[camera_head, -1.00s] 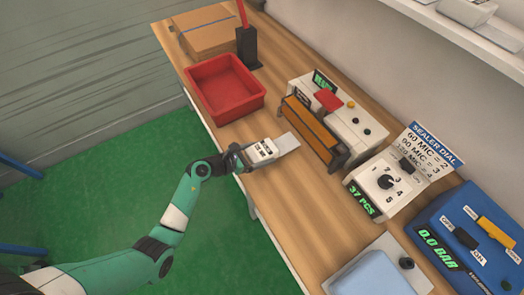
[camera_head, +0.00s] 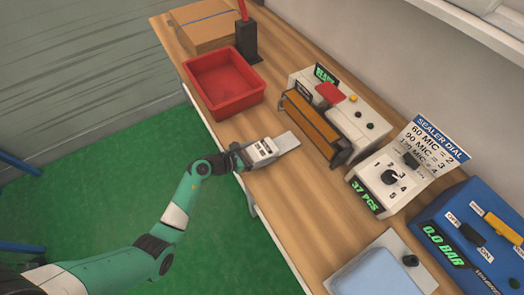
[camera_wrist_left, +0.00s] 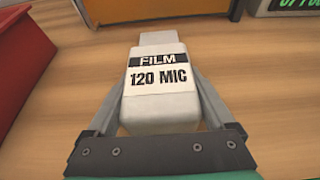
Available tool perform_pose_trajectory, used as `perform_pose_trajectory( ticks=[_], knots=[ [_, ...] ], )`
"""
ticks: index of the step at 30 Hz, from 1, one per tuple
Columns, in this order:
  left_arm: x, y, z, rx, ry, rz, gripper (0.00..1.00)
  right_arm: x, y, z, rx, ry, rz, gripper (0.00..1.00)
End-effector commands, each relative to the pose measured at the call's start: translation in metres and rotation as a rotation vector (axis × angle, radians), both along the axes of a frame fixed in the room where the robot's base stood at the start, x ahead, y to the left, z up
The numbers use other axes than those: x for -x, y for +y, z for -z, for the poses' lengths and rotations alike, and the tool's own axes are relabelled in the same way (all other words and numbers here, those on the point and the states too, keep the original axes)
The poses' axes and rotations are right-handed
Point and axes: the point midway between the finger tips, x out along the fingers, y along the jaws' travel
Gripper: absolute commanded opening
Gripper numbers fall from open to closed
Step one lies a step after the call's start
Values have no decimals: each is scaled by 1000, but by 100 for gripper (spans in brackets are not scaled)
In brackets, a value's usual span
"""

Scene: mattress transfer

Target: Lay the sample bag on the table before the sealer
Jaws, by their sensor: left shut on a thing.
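The sample bag (camera_head: 262,152) is grey-white with a label reading "FILM 120 MIC", which shows clearly in the left wrist view (camera_wrist_left: 157,78). My left gripper (camera_head: 240,157) is shut on the bag's near end; its two fingers flank the bag in the left wrist view (camera_wrist_left: 160,110). The bag is at the table's front edge, its flat end pointing toward the sealer. I cannot tell whether it touches the table (camera_head: 290,205). The sealer (camera_head: 330,118), white with a brown bar and a red part on top, stands just beyond the bag. My right gripper is not in view.
A red bin (camera_head: 224,84) stands left of the bag, with a cardboard box (camera_head: 203,27) and a black holder (camera_head: 246,42) behind. To the right are a dial unit (camera_head: 385,180), a blue pressure box (camera_head: 470,235) and a pale-blue pad (camera_head: 375,275). Bare wood lies before the sealer.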

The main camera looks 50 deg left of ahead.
Motion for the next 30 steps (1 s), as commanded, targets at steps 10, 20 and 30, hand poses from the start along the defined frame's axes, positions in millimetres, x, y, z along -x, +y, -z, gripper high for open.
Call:
perform_pose_trajectory(
  ticks=[10, 20, 30],
  knots=[
    [0, 0, 8, 0, -1, -1, 91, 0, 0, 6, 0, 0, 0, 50],
    [2, 1, 7, 0, 1, -1, 100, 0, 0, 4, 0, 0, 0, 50],
    [60, 15, -22, 0, 1, -7, 100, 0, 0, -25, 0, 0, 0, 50]
  ],
)
